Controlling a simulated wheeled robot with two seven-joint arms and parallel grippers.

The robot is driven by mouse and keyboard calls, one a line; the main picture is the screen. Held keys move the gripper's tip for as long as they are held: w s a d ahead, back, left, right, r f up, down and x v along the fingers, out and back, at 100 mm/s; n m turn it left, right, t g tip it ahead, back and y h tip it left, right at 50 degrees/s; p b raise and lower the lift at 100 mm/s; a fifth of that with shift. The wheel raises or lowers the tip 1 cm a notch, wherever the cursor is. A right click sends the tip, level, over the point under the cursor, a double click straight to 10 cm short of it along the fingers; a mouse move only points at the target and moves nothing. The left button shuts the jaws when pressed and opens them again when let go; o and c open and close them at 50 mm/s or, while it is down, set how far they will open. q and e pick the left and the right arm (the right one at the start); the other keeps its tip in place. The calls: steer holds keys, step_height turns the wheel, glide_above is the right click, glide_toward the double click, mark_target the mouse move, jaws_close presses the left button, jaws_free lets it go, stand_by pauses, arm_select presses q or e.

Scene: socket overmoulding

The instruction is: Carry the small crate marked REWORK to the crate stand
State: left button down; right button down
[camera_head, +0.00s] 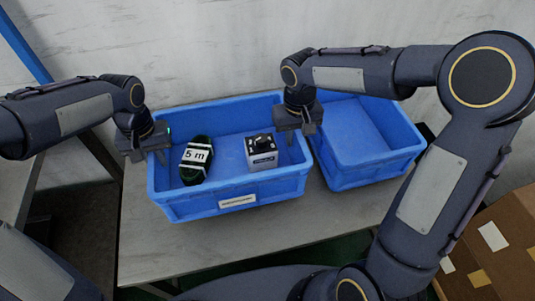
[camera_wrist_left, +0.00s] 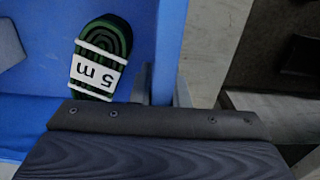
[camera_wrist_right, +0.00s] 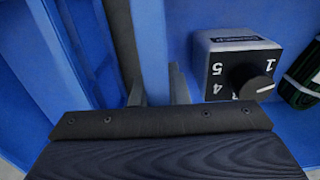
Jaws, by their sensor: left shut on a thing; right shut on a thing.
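A blue crate (camera_head: 215,208) stands on the grey table, with a small white label (camera_head: 237,201) on its front whose text is too small to read. My left gripper (camera_head: 157,150) is shut on its left wall, which shows between the fingers in the left wrist view (camera_wrist_left: 167,45). My right gripper (camera_head: 301,128) is shut on its right wall, also seen in the right wrist view (camera_wrist_right: 153,50). Inside lie a dark green coil (camera_head: 188,174) with a "5 m" band and a white box with a black knob (camera_head: 262,158). I cannot tell whether the crate touches the table.
A second blue crate (camera_head: 352,179), empty where visible, stands close on the right. The grey table (camera_head: 150,258) has bare room in front. A pale wall (camera_head: 200,45) rises behind. A cardboard box (camera_head: 505,245) is at the lower right. No crate stand is recognisable.

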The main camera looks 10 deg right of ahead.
mark_target(163, 170)
arm_select(q)
steer(key=shift+f, duration=0.2)
arm_select(e)
steer(key=shift+f, duration=0.15)
